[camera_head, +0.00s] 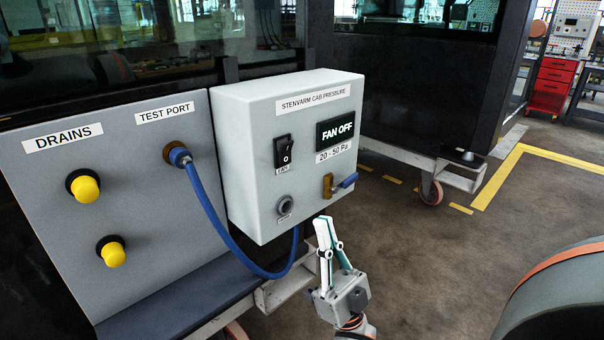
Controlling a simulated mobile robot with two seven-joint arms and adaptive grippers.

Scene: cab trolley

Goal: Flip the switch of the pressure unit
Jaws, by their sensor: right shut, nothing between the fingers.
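The pressure unit (247,106) is a light grey box labelled "STENVARM CAB PRESSURE", mounted beside a grey panel. Its black rocker switch (284,151) sits on the left of the front face above a small "FAN" label. My right gripper (324,222) is shut and empty, pointing up just below the lower right of the box, under the brass valve. It is well below and to the right of the switch; I cannot tell whether it touches the box. My left gripper is not in view.
A brass valve with a blue lever (347,181) and a round socket (285,204) sit low on the box. A blue hose (209,206) loops from the test port under the box. Two yellow drain caps (86,189) project from the panel (150,240).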

